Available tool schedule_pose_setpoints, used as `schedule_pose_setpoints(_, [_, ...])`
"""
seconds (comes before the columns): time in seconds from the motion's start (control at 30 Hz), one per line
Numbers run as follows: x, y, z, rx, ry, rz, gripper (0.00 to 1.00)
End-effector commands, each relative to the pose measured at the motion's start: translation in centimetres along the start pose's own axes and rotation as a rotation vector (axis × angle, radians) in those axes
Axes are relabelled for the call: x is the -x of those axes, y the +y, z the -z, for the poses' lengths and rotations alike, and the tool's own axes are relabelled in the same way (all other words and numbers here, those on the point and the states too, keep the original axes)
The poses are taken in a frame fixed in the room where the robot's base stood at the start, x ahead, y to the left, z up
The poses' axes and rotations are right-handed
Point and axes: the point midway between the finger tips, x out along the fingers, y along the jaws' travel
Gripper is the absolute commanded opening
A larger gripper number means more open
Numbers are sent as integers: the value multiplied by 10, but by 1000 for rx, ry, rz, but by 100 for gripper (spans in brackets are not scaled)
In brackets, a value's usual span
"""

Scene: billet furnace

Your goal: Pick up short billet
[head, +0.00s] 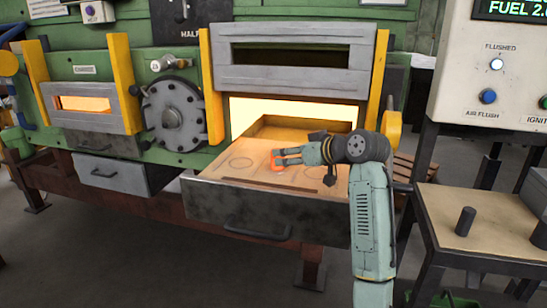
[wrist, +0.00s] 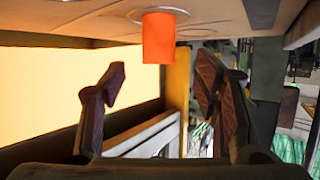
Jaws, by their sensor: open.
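A short glowing orange billet (head: 276,161) stands on the pulled-out furnace drawer's floor (head: 225,172). In the wrist view, which is turned upside down, the billet (wrist: 163,38) stands on a pale round mark, with the drawer floor along the top. My gripper (head: 279,156) is low over the drawer, reaching in from the right. Its two dark fingers (wrist: 163,78) are open and spread to either side of the billet's line. The billet shows in the gap near the tips; I cannot tell whether it is fully between them. Neither finger visibly touches it.
The glowing furnace opening (head: 290,110) lies behind the drawer, under a raised grey door (head: 292,70). Another round mark (head: 238,161) on the drawer floor is empty. A side table (head: 500,232) at right holds dark cylinders (head: 465,221). A control box (head: 490,70) hangs above it.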

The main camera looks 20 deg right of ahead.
Motion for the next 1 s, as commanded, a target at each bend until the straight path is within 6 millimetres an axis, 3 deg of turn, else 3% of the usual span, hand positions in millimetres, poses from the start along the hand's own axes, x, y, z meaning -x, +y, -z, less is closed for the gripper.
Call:
schedule_pose_setpoints(0.23, [-20,0,3,0,-1,-1,56])
schedule_pose_setpoints(0.53, [-61,1,6,0,0,-1,56])
schedule_pose_setpoints(0.83, [-66,2,4,0,0,-2,56])
schedule_pose_setpoints(1.0, [-66,2,4,0,1,-2,44])
